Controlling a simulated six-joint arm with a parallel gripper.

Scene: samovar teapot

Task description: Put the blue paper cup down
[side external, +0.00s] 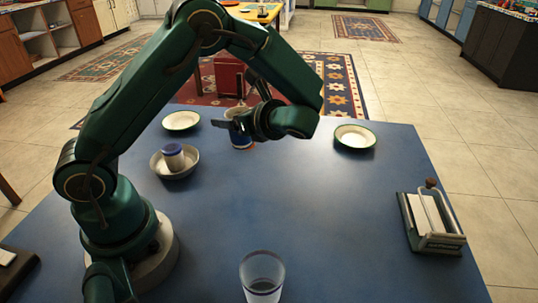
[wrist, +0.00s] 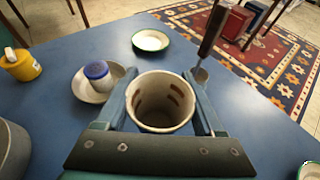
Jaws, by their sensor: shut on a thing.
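My gripper (wrist: 163,95) is shut on the blue paper cup (wrist: 160,105), with one finger on each side of it. In the wrist view I look into its open, pale inside, which has brown marks. In the side view the cup (side external: 240,139) is upright at the back middle of the blue table, partly hidden by my gripper (side external: 236,124). I cannot tell whether its base touches the table.
A bowl (side external: 189,170) holding a small blue-topped white cup (side external: 173,158) stands left of the held cup. Plates lie at back left (side external: 181,120) and right (side external: 355,137). A clear glass (side external: 262,275) stands in front; a metal holder (side external: 432,222) is at right. The table's middle is clear.

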